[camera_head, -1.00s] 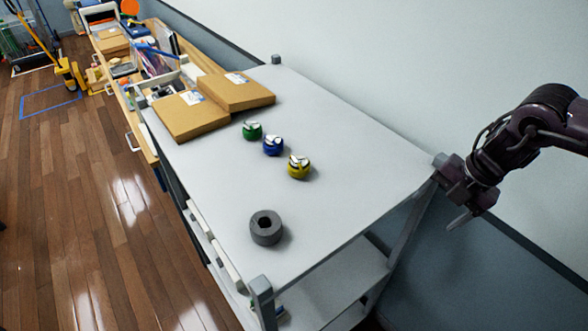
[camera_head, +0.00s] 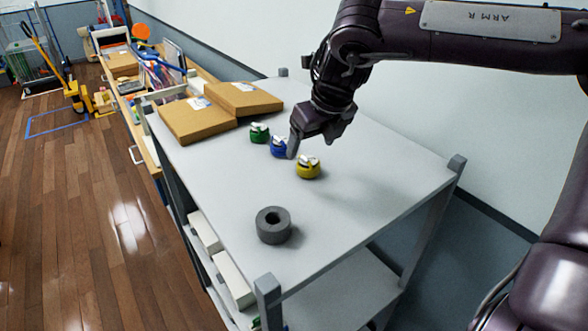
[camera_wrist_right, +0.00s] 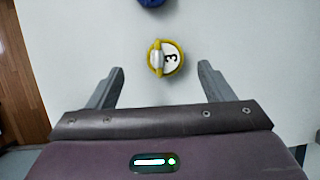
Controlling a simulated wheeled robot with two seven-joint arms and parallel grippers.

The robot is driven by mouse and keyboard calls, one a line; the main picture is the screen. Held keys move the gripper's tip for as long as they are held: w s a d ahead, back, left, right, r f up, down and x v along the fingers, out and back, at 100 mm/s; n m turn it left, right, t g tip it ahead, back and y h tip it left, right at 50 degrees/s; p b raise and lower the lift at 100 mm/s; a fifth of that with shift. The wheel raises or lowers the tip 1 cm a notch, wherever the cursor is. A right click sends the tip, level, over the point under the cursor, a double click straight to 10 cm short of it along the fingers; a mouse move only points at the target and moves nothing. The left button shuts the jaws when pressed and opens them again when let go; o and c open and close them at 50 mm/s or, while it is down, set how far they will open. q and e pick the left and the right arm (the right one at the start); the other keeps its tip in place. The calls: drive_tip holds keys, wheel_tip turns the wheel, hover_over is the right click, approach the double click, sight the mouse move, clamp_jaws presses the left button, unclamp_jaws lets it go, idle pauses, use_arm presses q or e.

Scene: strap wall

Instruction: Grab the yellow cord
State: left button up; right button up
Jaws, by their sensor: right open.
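The yellow cord (camera_head: 308,168) is a small round coil with a white top, lying on the grey table top (camera_head: 370,190). In the right wrist view the yellow cord (camera_wrist_right: 166,58) shows a white label with a 3 and a pale band at its left side. My right gripper (camera_head: 307,145) is above the table, close to the blue and yellow cords in the head view. In the wrist view my right gripper (camera_wrist_right: 160,80) is open and empty, with the yellow cord just beyond and between its fingertips. My left gripper is not in view.
A blue cord (camera_head: 279,147) and a green cord (camera_head: 259,133) sit in a row beside the yellow one. A dark grey ring (camera_head: 273,225) lies nearer the front. Flat cardboard boxes (camera_head: 195,119) lie at the back left. The table's right part is clear.

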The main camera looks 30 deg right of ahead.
sight(309, 160)
drive_tip(key=p+x, duration=0.2)
drive_tip(key=x, duration=0.1)
drive_tip(key=p+x, duration=0.1)
drive_tip(key=shift+s+d+f, duration=0.1)
drive_tip(key=shift+d+f, duration=0.2)
drive_tip(key=shift+f, duration=0.15)
drive_tip(key=shift+x, duration=0.8)
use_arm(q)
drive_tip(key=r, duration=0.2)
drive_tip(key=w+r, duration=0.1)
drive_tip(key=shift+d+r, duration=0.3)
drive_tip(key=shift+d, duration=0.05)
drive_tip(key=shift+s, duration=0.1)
use_arm(e)
drive_tip(key=shift+r, duration=0.1)
drive_tip(key=shift+c, duration=1.2)
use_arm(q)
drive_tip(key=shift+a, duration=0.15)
use_arm(e)
drive_tip(key=c, duration=0.8)
drive_tip(key=shift+r, duration=0.1)
